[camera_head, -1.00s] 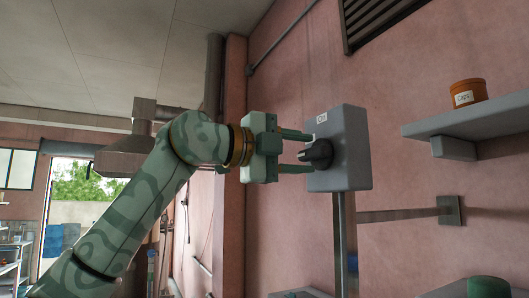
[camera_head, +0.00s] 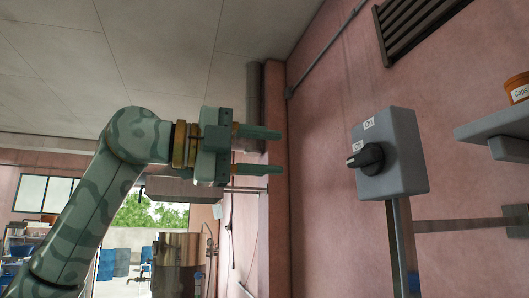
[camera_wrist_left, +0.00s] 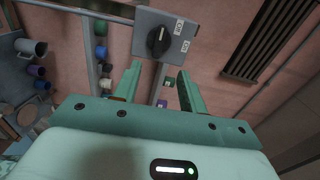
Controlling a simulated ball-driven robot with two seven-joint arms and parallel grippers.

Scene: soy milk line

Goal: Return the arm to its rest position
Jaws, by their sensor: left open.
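My left gripper (camera_head: 262,151) is open and empty in the head view, to the left of a grey switch box (camera_head: 408,150) and clear of it. The box carries a black rotary knob (camera_head: 367,158) and white labels, one above the knob reading "On". In the left wrist view the open fingers of my left gripper (camera_wrist_left: 152,86) point toward the box (camera_wrist_left: 180,24), with the knob (camera_wrist_left: 157,42) beyond the fingertips. Nothing is between the fingers. My right gripper is not in view.
The box stands on a grey post (camera_head: 404,245) before a pink wall. A grey shelf (camera_head: 495,124) with an orange caps tub (camera_head: 517,87) is at the right. A metal tank (camera_head: 180,262) stands below, behind my arm. A wall vent (camera_head: 412,22) is above the box.

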